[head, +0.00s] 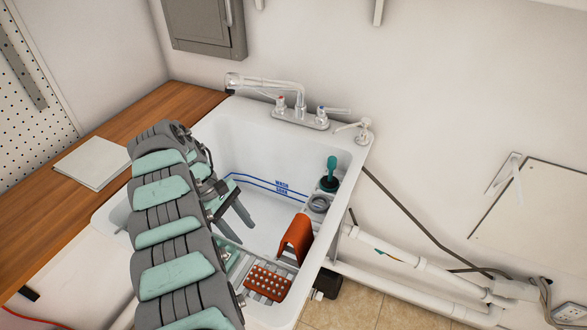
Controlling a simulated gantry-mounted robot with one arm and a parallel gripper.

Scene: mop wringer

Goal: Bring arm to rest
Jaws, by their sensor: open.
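My gripper (238,216) is in the head view, over the left part of the white utility sink (330,250). Its two dark fingers are apart and point down into the basin. I see nothing between them. My segmented grey and mint arm comes in from the bottom and hides the sink's left side. No mop is visible.
A chrome faucet (300,98) stands at the sink's back. A teal-handled plunger (330,172), an orange curved piece (296,240) and a red studded pad (267,283) are along the right and front. A wooden counter (120,125) with white sheets (92,162) lies left.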

